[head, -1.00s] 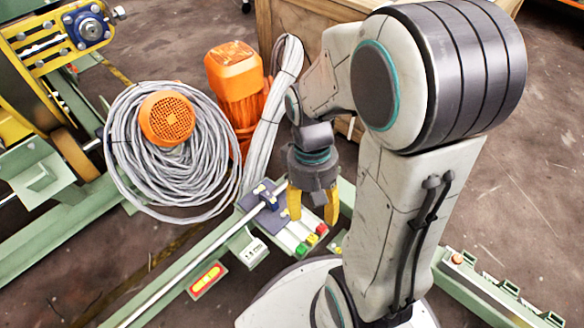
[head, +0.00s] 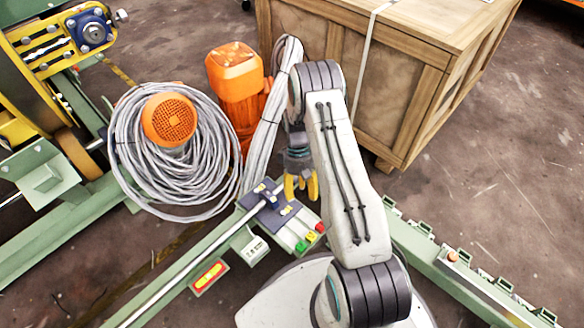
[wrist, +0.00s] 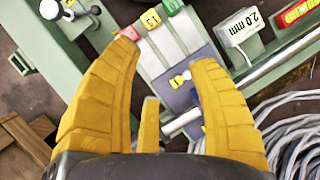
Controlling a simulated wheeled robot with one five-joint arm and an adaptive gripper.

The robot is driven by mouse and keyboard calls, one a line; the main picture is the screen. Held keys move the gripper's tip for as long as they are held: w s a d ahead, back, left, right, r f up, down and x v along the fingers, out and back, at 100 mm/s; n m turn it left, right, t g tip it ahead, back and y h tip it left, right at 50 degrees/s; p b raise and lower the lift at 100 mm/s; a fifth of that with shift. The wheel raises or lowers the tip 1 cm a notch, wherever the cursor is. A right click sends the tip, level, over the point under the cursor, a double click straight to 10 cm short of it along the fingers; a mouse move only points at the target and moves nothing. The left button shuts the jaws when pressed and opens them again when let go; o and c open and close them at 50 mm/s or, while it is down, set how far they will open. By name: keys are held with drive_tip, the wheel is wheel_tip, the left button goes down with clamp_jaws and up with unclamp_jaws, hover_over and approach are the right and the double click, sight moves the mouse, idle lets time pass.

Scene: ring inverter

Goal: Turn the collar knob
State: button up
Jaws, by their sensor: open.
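The silver rod (head: 180,283) runs diagonally along the green beam. At its upper end, blue plates with yellow labels and a small dark blue collar (head: 268,197) sit around it. My gripper (head: 301,195) is open and empty, pointing down just right of and above the collar. In the wrist view my gripper (wrist: 165,55) has its yellow fingers spread. Between them are a blue plate (wrist: 183,97) with a yellow label and a short pale cylinder (wrist: 183,122), partly hidden by the fingers. I cannot tell which part is the knob; no finger clearly touches it.
Red, yellow and green buttons (head: 309,237) sit on a pale panel beside the collar. An orange motor (head: 236,75), a grey cable coil (head: 150,180) and a wooden crate (head: 400,90) stand behind.

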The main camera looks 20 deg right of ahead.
drive_tip(key=w+d+n+t, duration=0.1)
drive_tip(key=w+n, duration=0.1)
drive_tip(key=w, duration=0.2)
drive_tip(key=w+d+f+n+t, duration=0.1)
drive_tip(key=w+n, duration=0.1)
drive_tip(key=w, duration=0.3)
drive_tip(key=w+d+n+t+h, duration=0.1)
drive_tip(key=w+n+t, duration=0.1)
drive_tip(key=w, duration=0.3)
drive_tip(key=shift+d+f+n, duration=0.15)
drive_tip(key=shift+f+n, duration=0.1)
drive_tip(key=shift+n, duration=0.05)
drive_tip(key=shift+w+d+r+n, duration=0.1)
drive_tip(key=shift+w+n, duration=0.25)
drive_tip(key=shift+n, duration=0.65)
drive_tip(key=shift+f, duration=0.6)
drive_tip(key=shift+f+b, duration=1.4)
drive_tip(key=shift+f, duration=1.65)
clamp_jaws()
